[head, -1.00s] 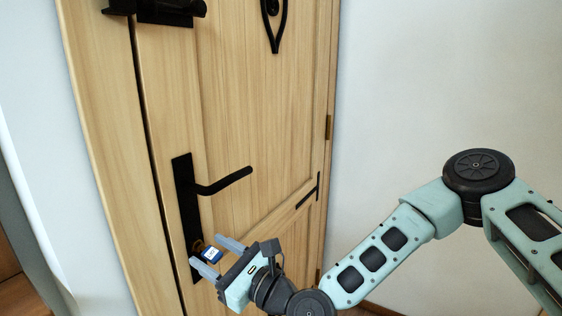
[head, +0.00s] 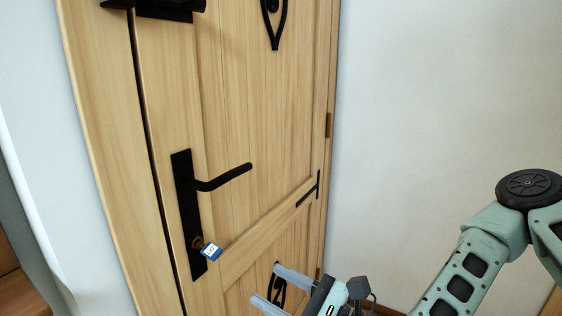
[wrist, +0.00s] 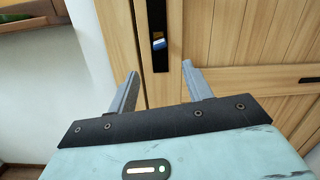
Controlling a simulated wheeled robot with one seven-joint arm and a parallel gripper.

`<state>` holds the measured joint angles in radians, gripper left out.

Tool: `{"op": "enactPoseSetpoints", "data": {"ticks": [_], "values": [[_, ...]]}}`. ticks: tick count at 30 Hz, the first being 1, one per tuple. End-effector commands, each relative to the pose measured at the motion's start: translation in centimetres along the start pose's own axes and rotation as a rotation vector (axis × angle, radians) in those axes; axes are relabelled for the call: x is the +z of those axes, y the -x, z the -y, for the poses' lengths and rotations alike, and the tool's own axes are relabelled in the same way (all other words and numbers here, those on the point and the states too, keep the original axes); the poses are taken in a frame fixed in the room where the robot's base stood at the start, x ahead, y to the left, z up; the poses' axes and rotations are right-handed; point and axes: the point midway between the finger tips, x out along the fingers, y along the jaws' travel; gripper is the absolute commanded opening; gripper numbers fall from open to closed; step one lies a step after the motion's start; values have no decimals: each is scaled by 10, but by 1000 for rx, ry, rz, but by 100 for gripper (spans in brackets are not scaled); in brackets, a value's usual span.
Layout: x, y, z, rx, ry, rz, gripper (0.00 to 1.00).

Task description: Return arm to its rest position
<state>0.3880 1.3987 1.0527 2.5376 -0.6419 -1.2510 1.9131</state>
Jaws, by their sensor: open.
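My gripper (head: 277,289) is open and empty at the bottom of the head view, below and to the right of the key tag, apart from it. Its two grey fingers also show spread in the wrist view (wrist: 161,76). A blue and white key tag (head: 211,252) hangs at the lower part of the black lock plate (head: 186,212) on the wooden door (head: 250,130). A ring at the lock joins the tag; the key itself is too small to make out. The tag also shows in the wrist view (wrist: 158,44). The black lever handle (head: 224,178) stands out above it.
A black latch (head: 170,8) and black ironwork (head: 274,22) are on the upper door. The door appears closed. A bare white wall (head: 440,90) lies to the right, with free room before it. In the wrist view, a wooden shelf (wrist: 30,17) is at the upper left.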

Motion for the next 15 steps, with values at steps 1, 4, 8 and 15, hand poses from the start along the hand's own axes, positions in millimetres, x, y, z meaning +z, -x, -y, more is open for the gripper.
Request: {"op": "enactPoseSetpoints", "data": {"ticks": [1,4,8,15], "values": [[3,10,2,-3,-3,-2,50],[6,16,3,-4,-3,-3,50],[4,26,2,-3,-2,-3,50],[1,33,-4,26,30,-15,50]]}}
